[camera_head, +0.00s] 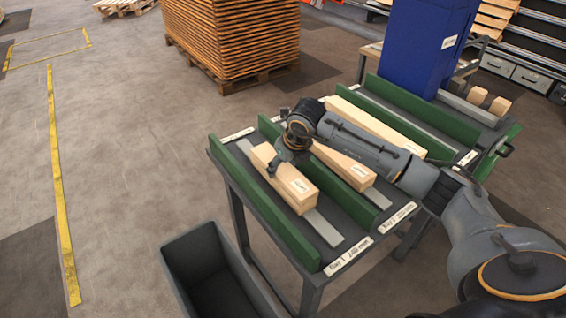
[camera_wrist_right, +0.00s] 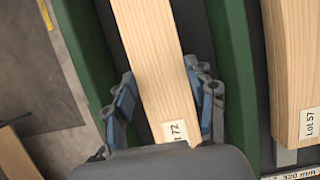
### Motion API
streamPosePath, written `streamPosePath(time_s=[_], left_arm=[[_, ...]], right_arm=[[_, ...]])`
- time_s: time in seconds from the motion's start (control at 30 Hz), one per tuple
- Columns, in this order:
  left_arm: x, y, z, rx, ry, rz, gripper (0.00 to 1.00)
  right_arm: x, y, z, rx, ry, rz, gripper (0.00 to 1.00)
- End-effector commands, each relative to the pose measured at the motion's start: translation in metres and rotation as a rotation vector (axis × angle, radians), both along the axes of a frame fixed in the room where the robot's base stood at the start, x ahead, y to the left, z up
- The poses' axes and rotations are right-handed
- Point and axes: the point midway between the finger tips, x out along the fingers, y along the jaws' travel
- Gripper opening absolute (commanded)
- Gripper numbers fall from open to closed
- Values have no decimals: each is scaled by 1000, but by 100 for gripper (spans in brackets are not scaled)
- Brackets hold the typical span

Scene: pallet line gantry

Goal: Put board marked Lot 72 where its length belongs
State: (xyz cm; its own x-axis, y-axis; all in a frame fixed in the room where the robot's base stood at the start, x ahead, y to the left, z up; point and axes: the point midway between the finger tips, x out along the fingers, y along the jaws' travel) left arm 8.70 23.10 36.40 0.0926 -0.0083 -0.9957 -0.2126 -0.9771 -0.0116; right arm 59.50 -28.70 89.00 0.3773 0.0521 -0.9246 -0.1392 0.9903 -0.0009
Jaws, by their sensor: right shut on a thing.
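The board marked Lot 72 (camera_head: 286,182) is a pale wooden bar lying lengthwise between two green rails in the bay labelled Bay 1 240 mm (camera_head: 348,256). In the right wrist view the board (camera_wrist_right: 154,62) runs between the fingers, its label partly covered. My right gripper (camera_head: 285,163) is shut on it; the fingers (camera_wrist_right: 165,108) sit on both sides. I cannot tell whether the board touches the bay floor. My left gripper is not in view.
The adjacent bay, labelled 320 mm (camera_head: 398,217), holds the Lot 57 board (camera_wrist_right: 291,65). Another board (camera_head: 375,125) lies farther right. An open dark bin (camera_head: 181,270) stands left of the bench. A blue cabinet (camera_head: 425,45) and a wood stack (camera_head: 230,40) stand behind.

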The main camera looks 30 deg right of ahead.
Motion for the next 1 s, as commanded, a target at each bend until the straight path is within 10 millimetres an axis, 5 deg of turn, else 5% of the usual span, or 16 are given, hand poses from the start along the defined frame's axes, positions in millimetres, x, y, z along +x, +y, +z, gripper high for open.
streamPosePath(time_s=[0.33, 0.37, 0.47, 0.83, 1.0], left_arm=[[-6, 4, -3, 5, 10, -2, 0], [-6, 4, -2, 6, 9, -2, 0], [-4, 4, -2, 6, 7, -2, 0], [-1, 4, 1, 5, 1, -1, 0], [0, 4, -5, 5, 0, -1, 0]], right_arm=[[0, 0, -4, 1, -2, 0, 15], [0, 0, -3, 1, -1, 0, 62], [0, 0, -3, 1, -1, 0, 79], [0, 0, 1, 0, -2, 0, 79], [-9, -2, 21, 0, -6, 1, 79]])
